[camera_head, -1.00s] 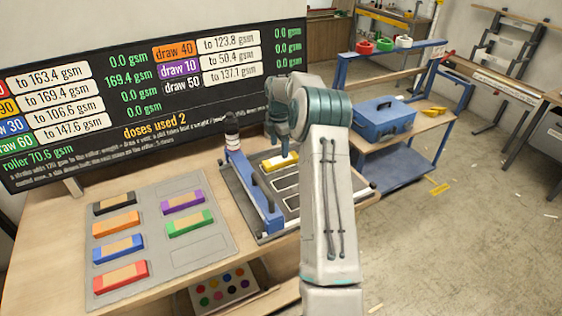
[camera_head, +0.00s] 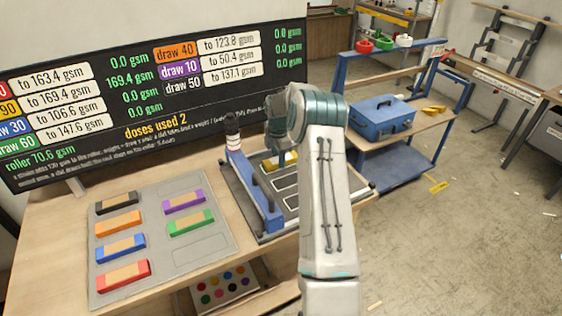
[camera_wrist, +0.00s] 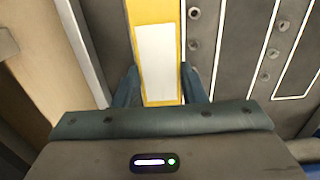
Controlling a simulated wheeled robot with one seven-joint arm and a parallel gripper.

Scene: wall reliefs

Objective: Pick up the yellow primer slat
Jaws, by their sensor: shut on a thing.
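The yellow primer slat (camera_wrist: 139,15) runs up the middle of the wrist view, with a pale label on its top. My gripper (camera_wrist: 158,82) is shut on it, one finger against each long side. In the head view the yellow slat (camera_head: 286,158) shows at the far end of the dark plate with white outlines (camera_head: 292,209), partly hidden by my gripper (camera_head: 280,150). I cannot tell whether the slat is lifted off the plate.
A blue bar with a dark knob (camera_head: 255,190) stands along the plate's left side. A grey tray (camera_head: 218,262) holds black, orange, blue, red, purple and green slats. A black board (camera_head: 130,150) with readings stands behind. A blue toolbox (camera_head: 382,118) is on a shelf at right.

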